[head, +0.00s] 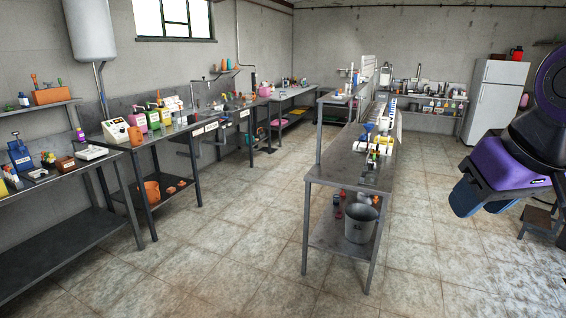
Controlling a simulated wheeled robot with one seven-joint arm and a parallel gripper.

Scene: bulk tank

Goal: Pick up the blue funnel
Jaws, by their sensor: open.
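A small blue funnel (368,127) shows on the middle metal bench (337,172), among white and coloured items, towards the near half of its top. It is small in the picture, so its exact pose is hard to tell. My gripper (484,208) hangs in the air at the right of the picture, with a purple body and blue fingers. It is open, and nothing shows between its fingers. It is well apart from the funnel and the bench.
A metal bucket (360,223) stands on the bench's lower shelf. Long side benches (110,150) with bottles and instruments run along the left wall. A white fridge (494,100) stands at the back right. The tiled floor (240,210) is clear between the benches.

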